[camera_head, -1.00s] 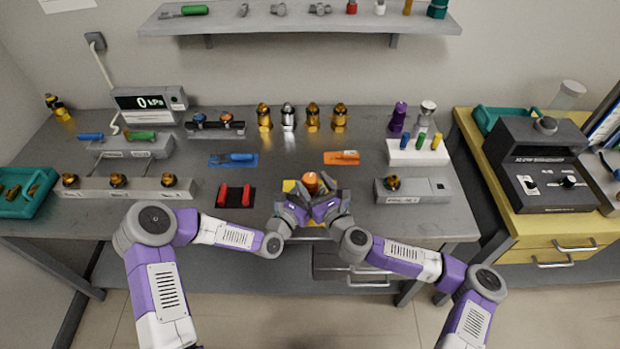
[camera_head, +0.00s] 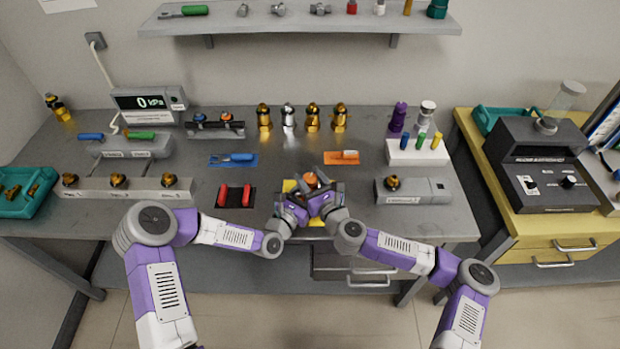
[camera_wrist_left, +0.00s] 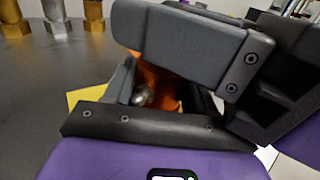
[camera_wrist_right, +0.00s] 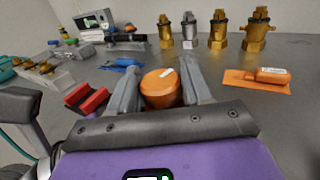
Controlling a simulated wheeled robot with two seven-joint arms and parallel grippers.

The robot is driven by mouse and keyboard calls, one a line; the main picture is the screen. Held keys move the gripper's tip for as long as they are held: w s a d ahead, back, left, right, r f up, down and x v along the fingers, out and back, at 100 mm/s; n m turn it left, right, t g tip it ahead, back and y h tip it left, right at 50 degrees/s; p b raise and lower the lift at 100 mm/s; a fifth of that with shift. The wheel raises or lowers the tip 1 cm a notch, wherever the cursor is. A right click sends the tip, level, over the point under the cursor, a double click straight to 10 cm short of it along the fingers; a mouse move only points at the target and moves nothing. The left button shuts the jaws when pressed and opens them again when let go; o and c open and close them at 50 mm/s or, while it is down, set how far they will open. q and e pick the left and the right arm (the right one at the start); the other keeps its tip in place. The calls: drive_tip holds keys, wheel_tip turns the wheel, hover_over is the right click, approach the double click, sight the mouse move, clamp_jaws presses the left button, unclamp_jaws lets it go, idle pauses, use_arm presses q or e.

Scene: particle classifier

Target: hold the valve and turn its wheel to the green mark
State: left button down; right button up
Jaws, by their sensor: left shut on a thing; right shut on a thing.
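The valve's orange wheel (camera_head: 311,179) is at the front middle of the bench, above a yellow patch (camera_head: 289,186). In the right wrist view the wheel (camera_wrist_right: 162,88) is a round orange knob with a small white mark on top. My right gripper (camera_head: 322,192) is shut on the wheel, one finger on each side. My left gripper (camera_head: 303,196) is shut on the valve's lower part from the left. In the left wrist view its fingers cover most of the orange valve (camera_wrist_left: 158,82), and a metal stub shows between them. I cannot make out a green mark.
A black stand with red blocks (camera_head: 235,196) is left of the valve. A grey box (camera_head: 412,191) is to the right. An orange mat (camera_head: 341,158) and a blue mat (camera_head: 232,160) lie behind. Several brass and steel valves (camera_head: 312,118) stand farther back.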

drive_tip(key=shift+d, duration=0.1)
drive_tip(key=n+g+y, duration=0.3)
drive_tip(key=y, duration=0.1)
drive_tip(key=shift+w+n, duration=0.1)
drive_tip(key=shift+n, duration=0.2)
drive_tip(key=shift+f+n+g+y, duration=0.1)
drive_tip(key=shift+n+g+y, duration=0.95)
drive_tip(key=shift+g, duration=0.45)
drive_tip(key=shift+n+g+y, duration=1.05)
drive_tip(key=shift+g, duration=0.45)
drive_tip(key=o, duration=0.9)
drive_tip(key=shift+o, duration=0.2)
drive_tip(key=v, duration=1.2)
